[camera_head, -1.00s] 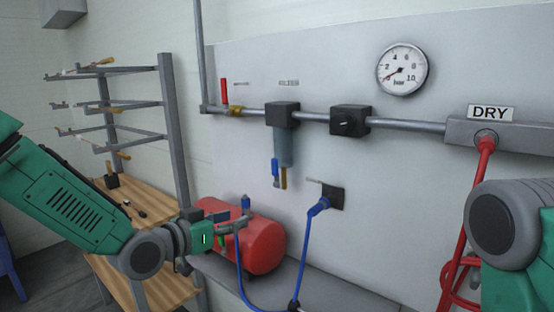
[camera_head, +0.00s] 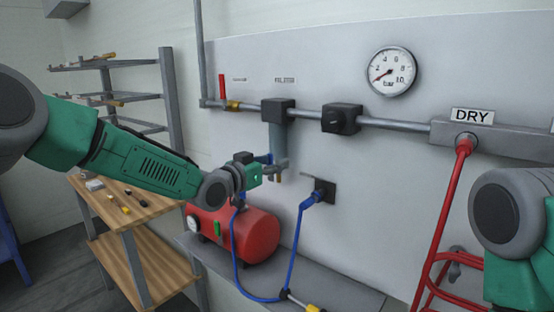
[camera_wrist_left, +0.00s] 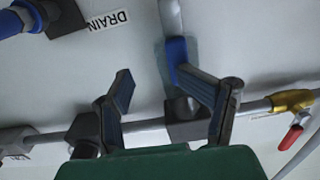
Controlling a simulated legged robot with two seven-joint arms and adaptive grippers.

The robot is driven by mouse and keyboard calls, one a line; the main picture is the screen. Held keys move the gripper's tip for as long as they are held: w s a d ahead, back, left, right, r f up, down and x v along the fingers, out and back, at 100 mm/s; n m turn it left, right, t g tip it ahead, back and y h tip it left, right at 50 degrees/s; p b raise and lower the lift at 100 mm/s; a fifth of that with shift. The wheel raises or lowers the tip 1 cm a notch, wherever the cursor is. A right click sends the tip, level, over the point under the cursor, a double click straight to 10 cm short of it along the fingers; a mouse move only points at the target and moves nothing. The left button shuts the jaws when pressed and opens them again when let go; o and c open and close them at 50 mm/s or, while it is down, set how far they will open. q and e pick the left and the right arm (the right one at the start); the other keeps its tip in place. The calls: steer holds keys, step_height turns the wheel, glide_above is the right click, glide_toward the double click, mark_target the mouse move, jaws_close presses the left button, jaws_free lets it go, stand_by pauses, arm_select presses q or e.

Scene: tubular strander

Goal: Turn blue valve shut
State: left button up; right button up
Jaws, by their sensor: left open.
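The blue valve handle (camera_wrist_left: 177,58) shows upright beside the filter bowl in the left wrist view. My left gripper (camera_wrist_left: 154,76) is open and empty there, with one finger on each side; the handle's lower end meets or lies just behind the right finger's tip, and contact cannot be told. In the head view, my left gripper (camera_head: 280,166) is at the bottom of the filter bowl (camera_head: 278,137), below the pipe. It largely hides the blue handle there. Part of my right arm shows at the right edge, its gripper out of view.
A blue hose plug (camera_head: 315,197) sits in the wall socket right of my left gripper. A red tank (camera_head: 250,237) stands below. A red-handled valve (camera_head: 222,88), pressure gauge (camera_head: 391,71) and red hose (camera_head: 447,195) are on the wall. A shelf rack (camera_head: 172,95) stands left.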

arm_select(q)
steer(key=a, duration=0.1)
steer(key=w+a, duration=0.1)
steer(key=a, duration=0.1)
steer(key=shift+w+a+f, duration=0.2)
steer(key=shift+a+f, duration=0.05)
steer(key=d, duration=0.3)
steer(key=shift+s+r, duration=0.2)
steer(key=shift+s, duration=0.1)
jaws_close()
jaws_free()
steer(key=shift+w+a+f, duration=0.1)
steer(key=shift+w+a, duration=0.05)
steer(key=shift+a, duration=0.05)
steer(key=w+a+v, duration=0.1)
steer(key=v, duration=1.1)
steer(key=shift+s+a+f, duration=0.2)
steer(key=shift+a+f, duration=0.15)
steer(key=shift+f, duration=0.05)
arm_select(e)
steer(key=shift+w+a+r, duration=0.1)
steer(key=shift+a+r, duration=0.1)
steer(key=shift+a, duration=0.45)
steer(key=shift+a+r, duration=0.15)
steer(key=shift+a, duration=0.45)
